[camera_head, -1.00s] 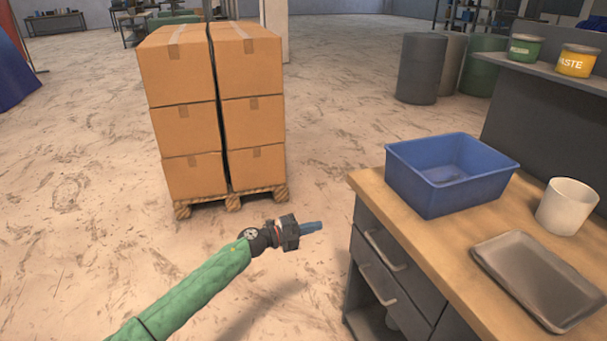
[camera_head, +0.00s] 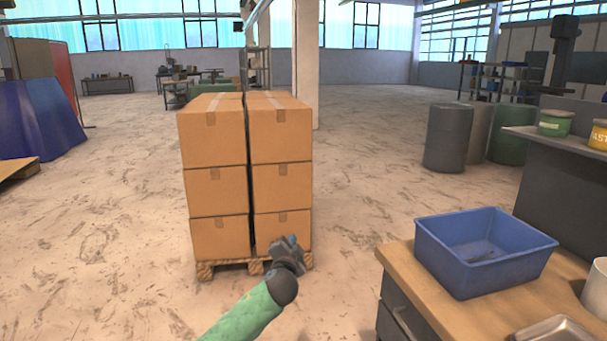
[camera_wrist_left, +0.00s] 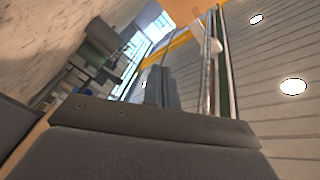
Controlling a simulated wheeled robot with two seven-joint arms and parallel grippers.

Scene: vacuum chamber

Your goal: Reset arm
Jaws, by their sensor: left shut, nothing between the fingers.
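My left arm, in a green sleeve, comes in from the bottom of the head view. Its gripper (camera_head: 290,243) is shut and empty, raised in front of the stacked boxes and left of the workbench. It looks small and is seen partly from behind. The left wrist view shows a tilted picture of the hall, with a large dark grey surface across its lower part. My right gripper is not in view.
Cardboard boxes (camera_head: 215,140) stand stacked on a wooden pallet (camera_head: 235,269). A workbench (camera_head: 420,290) at the right holds a blue bin (camera_head: 455,262), a grey tray (camera_head: 553,330) and a white cup (camera_head: 598,288). Dark barrels (camera_head: 447,138) stand behind.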

